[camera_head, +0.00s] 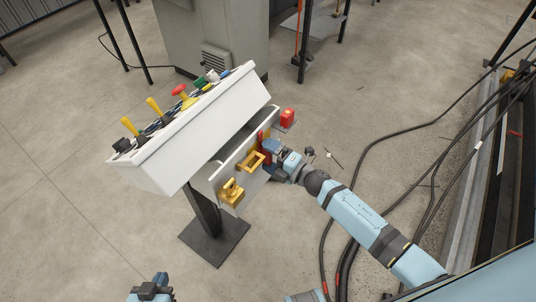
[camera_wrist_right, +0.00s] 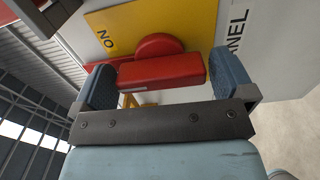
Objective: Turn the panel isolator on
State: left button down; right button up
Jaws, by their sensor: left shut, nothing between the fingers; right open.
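The panel isolator shows close up in the right wrist view. Its red bar handle (camera_wrist_right: 160,70) sits on a round red hub on a yellow plate (camera_wrist_right: 120,25). Letters that look like "NO" in this picture are on the plate, left of the handle. My right gripper (camera_wrist_right: 163,82) is open, one blue finger at each end of the handle; I cannot tell if they touch it. In the head view my right gripper (camera_head: 271,153) is at the front board, hiding most of the isolator. My left gripper (camera_head: 152,288) is shut and empty at the bottom edge.
A white sloped console (camera_head: 190,135) with yellow levers and a red knob stands above the board. A yellow bracket (camera_head: 251,162), a yellow padlock-like part (camera_head: 232,193) and a red box (camera_head: 287,117) are close to my right gripper. Black cables (camera_head: 365,165) lie right.

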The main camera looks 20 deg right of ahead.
jog(key=b+v, duration=0.1)
jog(key=v, duration=1.2)
jog(key=shift+s+r, duration=0.1)
jog(key=s+a+r+m+g+h+p, duration=0.1)
jog(key=s+m+h+p, duration=0.3)
jog(key=m, duration=0.7)
jog(key=s+a+r+m+g+h+p, duration=0.2)
jog(key=s+a+r+m+h+p, duration=0.1)
jog(key=s+m+p, duration=0.4)
jog(key=s+m, duration=0.3)
jog(key=m, duration=0.1)
jog(key=shift+s+a+r+h+p, duration=0.2)
jog(key=shift+a+r+h+p, duration=0.1)
jog(key=shift+a+h+p, duration=0.1)
